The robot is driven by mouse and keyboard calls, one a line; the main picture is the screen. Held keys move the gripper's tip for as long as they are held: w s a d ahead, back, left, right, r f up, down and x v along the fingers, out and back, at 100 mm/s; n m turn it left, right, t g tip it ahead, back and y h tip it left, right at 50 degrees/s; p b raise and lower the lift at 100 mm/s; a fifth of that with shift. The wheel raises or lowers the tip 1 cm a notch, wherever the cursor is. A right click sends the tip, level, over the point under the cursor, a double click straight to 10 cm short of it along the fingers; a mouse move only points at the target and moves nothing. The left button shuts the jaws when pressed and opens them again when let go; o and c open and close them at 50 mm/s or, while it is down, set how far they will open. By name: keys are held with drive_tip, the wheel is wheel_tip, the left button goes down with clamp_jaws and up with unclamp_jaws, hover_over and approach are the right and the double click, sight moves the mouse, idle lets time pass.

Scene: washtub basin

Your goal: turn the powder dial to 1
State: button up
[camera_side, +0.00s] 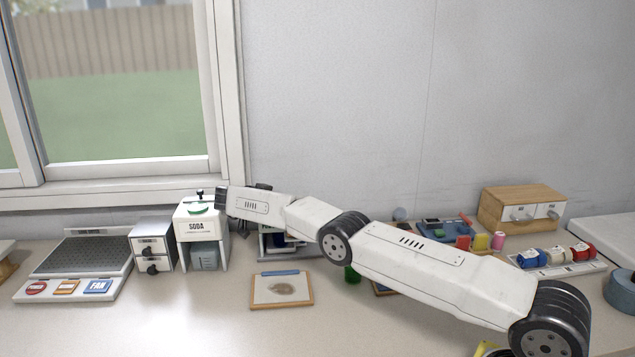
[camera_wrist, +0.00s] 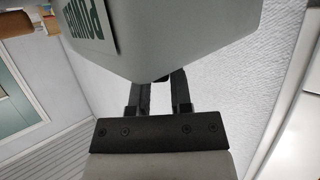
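A framed board (camera_side: 282,289) lies in front. A wooden box with knobs (camera_side: 520,209) is at the right. The front counter is mostly clear.

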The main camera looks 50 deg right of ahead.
drive_tip(key=o, duration=0.4)
drive_tip(key=shift+c, duration=0.2)
drive_tip(key=shift+a, duration=0.15)
drive_tip(key=v, duration=0.7)
drive_tip(key=shift+a, duration=0.25)
drive_tip(key=shift+r, duration=0.15)
